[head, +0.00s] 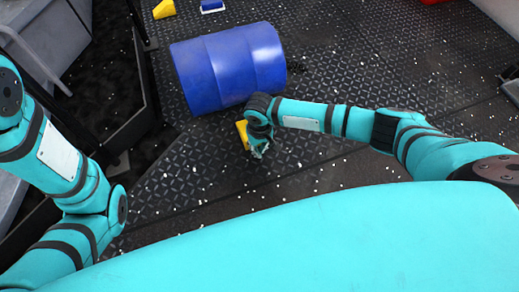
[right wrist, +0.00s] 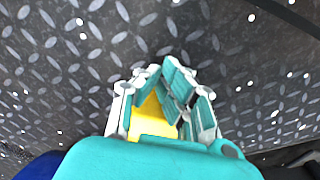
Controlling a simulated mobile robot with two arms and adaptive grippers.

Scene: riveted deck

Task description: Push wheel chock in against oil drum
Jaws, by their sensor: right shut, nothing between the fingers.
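The oil drum (head: 225,65) is blue and lies on its side on the dark deck in the head view. A yellow wheel chock (head: 241,132) sits at the near side of the drum, partly hidden by my right arm. I cannot tell if it touches the drum. My right gripper (head: 259,151) is shut and empty, low over the deck beside the chock on its near side. In the right wrist view, yellow of the chock (right wrist: 152,120) shows between and behind the fingers, and blue of the drum (right wrist: 36,168) shows at bottom left. My left gripper is out of view.
Another yellow chock (head: 163,9) lies beyond the drum at the back left, with a blue and white object (head: 212,6) near it. A dark-framed edge runs along the left. The patterned deck right of the drum is mostly clear, with small white flecks.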

